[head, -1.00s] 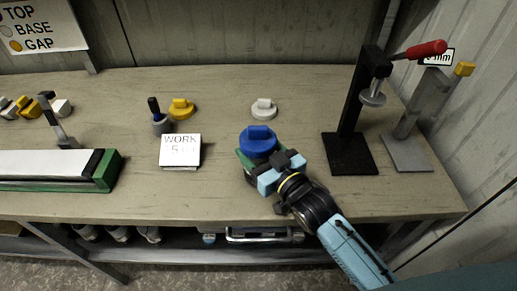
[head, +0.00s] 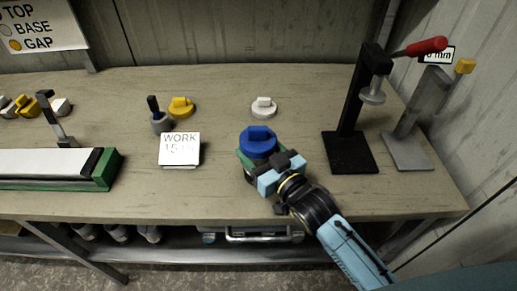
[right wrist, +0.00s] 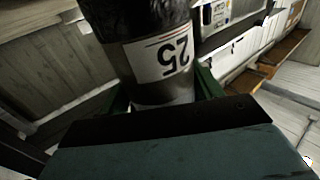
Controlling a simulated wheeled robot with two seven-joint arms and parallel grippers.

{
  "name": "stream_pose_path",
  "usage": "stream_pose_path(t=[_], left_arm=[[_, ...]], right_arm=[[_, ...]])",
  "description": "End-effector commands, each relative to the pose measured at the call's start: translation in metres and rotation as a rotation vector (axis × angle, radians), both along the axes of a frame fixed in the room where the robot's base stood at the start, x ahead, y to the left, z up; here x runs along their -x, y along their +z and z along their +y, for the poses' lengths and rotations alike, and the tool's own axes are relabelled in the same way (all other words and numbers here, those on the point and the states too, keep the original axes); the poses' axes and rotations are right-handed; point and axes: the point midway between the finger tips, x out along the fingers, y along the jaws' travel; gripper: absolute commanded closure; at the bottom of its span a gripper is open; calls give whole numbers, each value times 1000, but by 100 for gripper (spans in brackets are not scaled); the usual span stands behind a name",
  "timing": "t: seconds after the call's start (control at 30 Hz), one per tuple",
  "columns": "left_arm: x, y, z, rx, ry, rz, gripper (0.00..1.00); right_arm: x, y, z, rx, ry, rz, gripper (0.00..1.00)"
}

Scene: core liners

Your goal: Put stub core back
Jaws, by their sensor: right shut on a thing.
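A short dark cylinder with a blue cap (head: 258,141) stands upright over the front middle of the bench. In the right wrist view the cylinder (right wrist: 150,45) carries a white label reading 25, seen upside down. My right gripper (head: 262,166) is shut on this capped cylinder from the front right. Green parts show on both sides of the cylinder; I cannot tell whether its bottom touches the bench. My left gripper is out of view.
A green-ended tray (head: 108,170) lies at left. A WORK card (head: 180,149), yellow cap (head: 181,107) and white cap (head: 264,107) stand on the bench (head: 225,85). A black press (head: 349,120) with a red handle and a grey gauge stand (head: 408,145) stand right.

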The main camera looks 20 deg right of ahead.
Motion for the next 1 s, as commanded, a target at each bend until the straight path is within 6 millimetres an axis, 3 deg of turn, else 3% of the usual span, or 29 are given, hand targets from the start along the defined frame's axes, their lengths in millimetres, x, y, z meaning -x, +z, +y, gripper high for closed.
stream_pose_path(t=[0.4, 0.77, 0.8, 0.93, 1.0], left_arm=[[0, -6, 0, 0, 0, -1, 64], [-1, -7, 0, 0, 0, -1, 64], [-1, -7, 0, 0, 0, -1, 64], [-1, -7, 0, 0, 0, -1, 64], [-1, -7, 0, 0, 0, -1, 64]], right_arm=[[2, -17, 1, 5, 1, 18, 59], [2, -20, 2, 5, 3, 22, 59], [3, -20, 2, 5, 4, 22, 30], [3, -20, 2, 4, 4, 22, 13], [3, -20, 2, 4, 4, 22, 10]])
